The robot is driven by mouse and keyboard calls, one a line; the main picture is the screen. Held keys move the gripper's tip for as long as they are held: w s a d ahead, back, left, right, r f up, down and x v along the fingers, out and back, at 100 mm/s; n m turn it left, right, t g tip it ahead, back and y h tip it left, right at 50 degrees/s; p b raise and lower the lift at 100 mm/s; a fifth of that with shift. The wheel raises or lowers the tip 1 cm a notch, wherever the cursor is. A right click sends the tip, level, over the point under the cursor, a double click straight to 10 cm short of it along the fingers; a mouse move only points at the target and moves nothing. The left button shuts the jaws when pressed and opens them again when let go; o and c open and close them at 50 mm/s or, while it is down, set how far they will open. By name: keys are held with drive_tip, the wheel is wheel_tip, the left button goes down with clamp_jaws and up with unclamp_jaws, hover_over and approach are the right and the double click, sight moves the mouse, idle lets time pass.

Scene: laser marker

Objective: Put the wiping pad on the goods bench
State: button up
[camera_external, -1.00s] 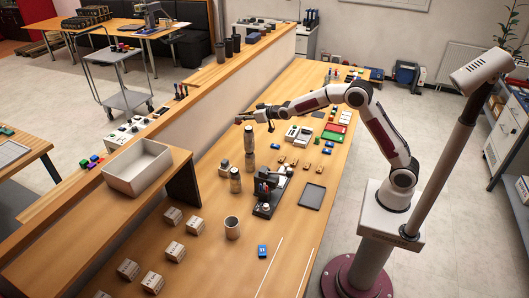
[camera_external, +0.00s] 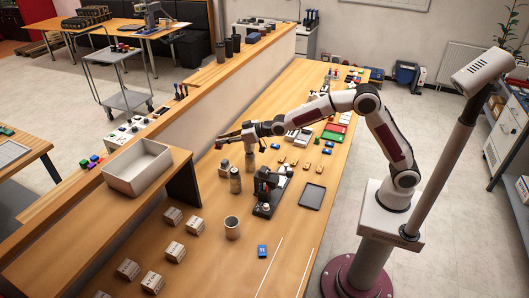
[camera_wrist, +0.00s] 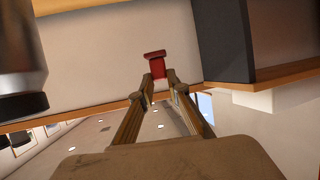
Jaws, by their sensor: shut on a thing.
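My gripper (camera_external: 228,140) reaches left over the long wooden bench (camera_external: 225,268), held above its surface. In the wrist view my gripper (camera_wrist: 161,82) is shut on a small red thing (camera_wrist: 155,62) with a wider end. The red thing (camera_external: 219,144) also shows at the fingertips in the external view. It may be the wiping pad, but I cannot tell for sure. I cannot tell which surface is the goods bench. A raised wooden shelf (camera_external: 100,240) with a dark end panel stands at the left.
A white bin (camera_external: 137,180) stands on the raised shelf. Metallic cylinders (camera_external: 235,182) stand below my gripper, near a black device (camera_external: 266,192). Several boxes (camera_external: 175,251) and a grey cup (camera_external: 232,232) are in front. A dark tray (camera_external: 312,196) lies to the right.

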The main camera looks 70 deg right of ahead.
drive_tip(key=s+a+n+g+y, duration=0.1)
drive_tip(key=s+a+n+y, duration=0.1)
drive_tip(key=s+a, duration=0.85)
drive_tip(key=s+a+n+g+y, duration=0.2)
drive_tip(key=s+a, duration=0.5)
drive_tip(key=a, duration=0.7)
drive_tip(key=s+a+n+g+y, duration=0.1)
drive_tip(key=s+a+n+y, duration=0.2)
drive_tip(key=s+a, duration=0.8)
wheel_tip(320, 180, down, 11)
drive_tip(key=w+a, duration=0.1)
drive_tip(key=w, duration=0.1)
drive_tip(key=shift+w+a, duration=0.3)
drive_tip(key=shift+w, duration=0.1)
drive_tip(key=shift+f, duration=0.1)
drive_tip(key=shift+f, duration=3.05)
drive_tip(key=shift+f, duration=1.9)
drive_tip(key=shift+f, duration=0.1)
